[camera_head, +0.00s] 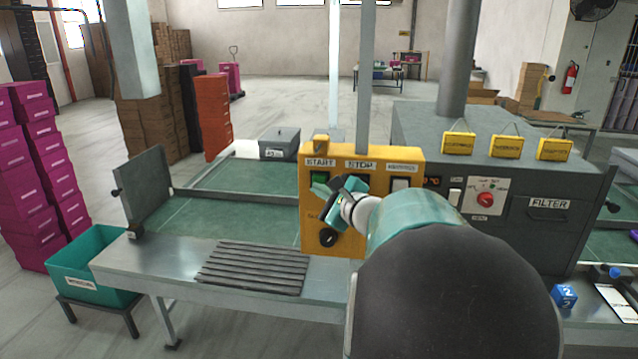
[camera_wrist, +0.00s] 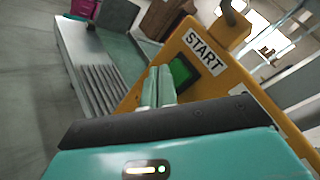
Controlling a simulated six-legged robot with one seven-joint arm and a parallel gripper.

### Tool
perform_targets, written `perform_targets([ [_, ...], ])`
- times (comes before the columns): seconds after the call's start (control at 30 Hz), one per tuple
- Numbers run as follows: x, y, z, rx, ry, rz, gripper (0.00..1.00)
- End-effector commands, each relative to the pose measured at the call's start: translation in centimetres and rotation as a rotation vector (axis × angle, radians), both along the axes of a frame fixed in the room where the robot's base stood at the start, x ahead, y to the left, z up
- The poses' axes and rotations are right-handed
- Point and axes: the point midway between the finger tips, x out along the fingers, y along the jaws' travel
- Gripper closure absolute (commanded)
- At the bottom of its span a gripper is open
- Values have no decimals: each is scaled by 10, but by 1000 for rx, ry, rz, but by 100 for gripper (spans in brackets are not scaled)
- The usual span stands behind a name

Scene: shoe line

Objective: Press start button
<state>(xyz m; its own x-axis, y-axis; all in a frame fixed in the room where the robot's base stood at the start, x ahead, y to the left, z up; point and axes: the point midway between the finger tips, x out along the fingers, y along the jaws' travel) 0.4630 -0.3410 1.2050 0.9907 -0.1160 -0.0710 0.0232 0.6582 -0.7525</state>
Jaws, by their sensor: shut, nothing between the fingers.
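The green start button (camera_head: 319,177) sits under the START label on the yellow control box (camera_head: 290,228). In the wrist view the button (camera_wrist: 181,72) is a green square just beyond my fingertips, below the START label (camera_wrist: 204,51). My gripper (camera_head: 322,190) is shut and empty, with its fingers pointing at the button. In the wrist view its fingertips (camera_wrist: 160,70) appear at the lower left edge of the button. I cannot tell whether they touch it. The STOP button, under the STOP label (camera_head: 360,164), is partly hidden by my gripper.
A dark knob (camera_head: 328,238) is low on the yellow box. A metal table (camera_head: 170,262) with dark slats (camera_head: 252,268) stands in front. A grey machine (camera_head: 540,160) with a red switch (camera_head: 485,199) stands to the right. A teal bin (camera_head: 92,285) is at left.

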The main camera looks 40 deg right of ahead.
Motion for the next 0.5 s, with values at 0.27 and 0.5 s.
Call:
perform_targets([
  [0.27, 2, -2, 0, 0, 1, 1, 100],
  [0.5, 5, -7, 0, -1, 0, 0, 100],
])
